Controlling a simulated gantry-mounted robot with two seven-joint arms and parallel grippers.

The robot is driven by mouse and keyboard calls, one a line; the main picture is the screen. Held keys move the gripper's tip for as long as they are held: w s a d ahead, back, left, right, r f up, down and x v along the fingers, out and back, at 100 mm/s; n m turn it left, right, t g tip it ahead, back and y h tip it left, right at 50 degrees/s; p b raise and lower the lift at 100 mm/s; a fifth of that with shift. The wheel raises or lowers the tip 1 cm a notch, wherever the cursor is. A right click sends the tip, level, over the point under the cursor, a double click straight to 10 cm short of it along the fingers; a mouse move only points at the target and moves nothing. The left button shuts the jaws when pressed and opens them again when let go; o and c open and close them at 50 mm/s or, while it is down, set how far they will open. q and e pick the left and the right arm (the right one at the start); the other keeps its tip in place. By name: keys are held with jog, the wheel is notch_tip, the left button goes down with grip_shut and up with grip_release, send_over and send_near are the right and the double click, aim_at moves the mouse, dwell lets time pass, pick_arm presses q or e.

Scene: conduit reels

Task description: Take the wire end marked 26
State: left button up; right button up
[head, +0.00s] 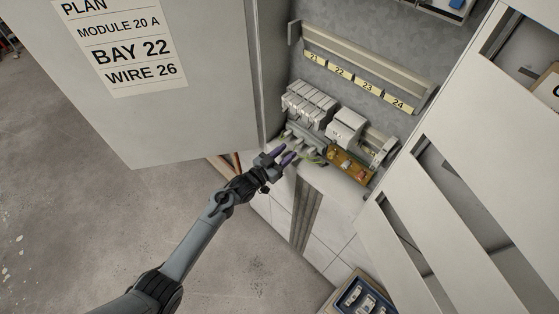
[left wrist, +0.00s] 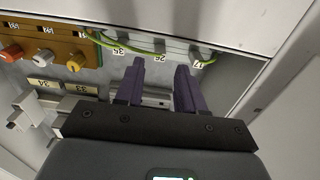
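The white tag marked 26 (left wrist: 160,58) shows upside down in the left wrist view, between tags 35 (left wrist: 118,50) and 17 (left wrist: 198,64). Yellow-green wires (left wrist: 130,42) run beside the tags; which wire each tag belongs to is hard to tell. My left gripper (left wrist: 160,66) is open, its two purple fingers apart with tag 26 showing between and beyond their tips. Nothing is held. In the head view my left gripper (head: 284,154) reaches to the lower left edge of the cabinet's module row. My right gripper is not in view.
A door sheet (head: 122,45) reads module 20 A, bay 22, wire 26. An upper rail (head: 365,62) has bay labels 21 to 24. White modules (head: 309,103) and an orange-brown terminal block (head: 349,164) sit below it. A tray (head: 362,297) stands at the bottom.

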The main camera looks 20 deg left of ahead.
aim_at(296, 144)
pick_arm(q)
jog(key=shift+b+x, duration=1.25)
jog(key=shift+x, duration=0.65)
jog(key=shift+w+d+b, duration=0.2)
jog(key=shift+w+b, duration=0.2)
jog(key=shift+w, duration=0.1)
grip_shut()
dwell(0.4)
jog(key=shift+s+a+p, duration=0.1)
jog(key=shift+s+p, duration=0.1)
jog(key=shift+p, duration=0.1)
